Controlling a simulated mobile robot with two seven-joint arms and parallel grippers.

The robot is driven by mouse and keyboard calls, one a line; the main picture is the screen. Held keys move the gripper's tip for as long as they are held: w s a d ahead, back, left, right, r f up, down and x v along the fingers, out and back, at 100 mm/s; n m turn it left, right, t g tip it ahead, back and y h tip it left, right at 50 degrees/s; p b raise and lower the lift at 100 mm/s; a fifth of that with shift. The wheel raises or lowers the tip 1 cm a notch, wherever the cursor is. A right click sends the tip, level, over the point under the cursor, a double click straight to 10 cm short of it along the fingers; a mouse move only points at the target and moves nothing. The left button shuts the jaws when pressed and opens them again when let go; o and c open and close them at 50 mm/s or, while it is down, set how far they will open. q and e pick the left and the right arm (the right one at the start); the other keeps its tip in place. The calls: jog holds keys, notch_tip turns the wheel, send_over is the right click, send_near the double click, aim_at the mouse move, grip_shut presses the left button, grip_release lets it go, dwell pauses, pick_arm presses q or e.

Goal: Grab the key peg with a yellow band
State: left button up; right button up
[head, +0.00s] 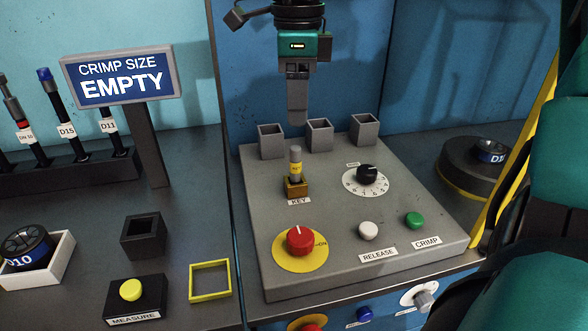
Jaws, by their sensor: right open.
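The key peg (295,163) is a short grey cylinder with a yellow band. It stands upright in a brass socket (295,188) behind the KEY label on the grey control panel (330,235). My right gripper (298,117) points straight down above the peg, with a clear gap between its fingertips and the peg's top. It is open and empty; its fingers overlap in this side-on view. My left gripper is out of view.
Three grey square holders (319,135) stand behind the peg. A dial (367,175), red knob (299,240), white button (368,230) and green button (414,220) are on the panel. A sign (122,78) reading EMPTY stands left.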

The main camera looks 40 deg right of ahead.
aim_at(296, 147)
notch_tip(296, 147, down, 9)
jog(key=shift+w+a+f+b, duration=0.1)
jog(key=shift+f+b, duration=0.05)
jog(key=shift+b, duration=0.15)
jog(key=shift+c, duration=0.2)
grip_shut()
dwell(0.4)
